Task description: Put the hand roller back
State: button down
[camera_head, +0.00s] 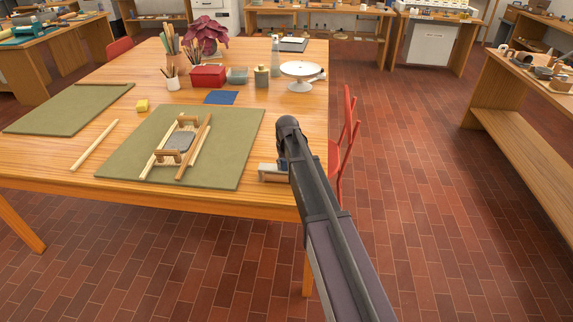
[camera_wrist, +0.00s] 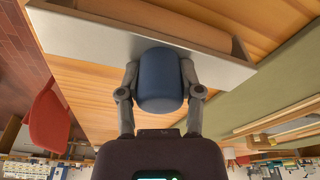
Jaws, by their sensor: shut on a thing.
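My gripper (camera_wrist: 160,88) is shut on a blue rounded part (camera_wrist: 160,70), which I take to be the hand roller's handle. In the wrist view a long pale grey bar (camera_wrist: 95,40) with a wooden piece (camera_wrist: 175,18) behind it lies right beyond the blue part. Whether these belong to the roller or to a rest is unclear. In the head view the gripper is at the table's front right corner, where a small pale and wooden piece (camera_head: 271,173) shows beside it. My arm hides much of this spot.
A loose stick (camera_head: 94,145) and yellow block (camera_head: 142,106) lie left. A red chair (camera_head: 346,135) stands at the table's right edge.

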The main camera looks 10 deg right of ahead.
aim_at(286, 171)
jog(key=shift+s+f+b, duration=0.2)
jog(key=shift+f+b, duration=0.05)
jog(key=shift+b, duration=0.05)
jog(key=c, duration=0.7)
grip_release()
jog(key=o, duration=0.4)
jog(key=shift+w+f, duration=0.15)
jog(key=shift+o, duration=0.2)
jog(key=shift+w+f, duration=0.15)
jog(key=shift+r+p, duration=1)
jog(key=shift+r, duration=0.05)
notch_tip(286, 171, up, 11)
jog(key=s+p, duration=0.2)
jog(key=p, duration=0.9)
jog(key=shift+r, duration=0.1)
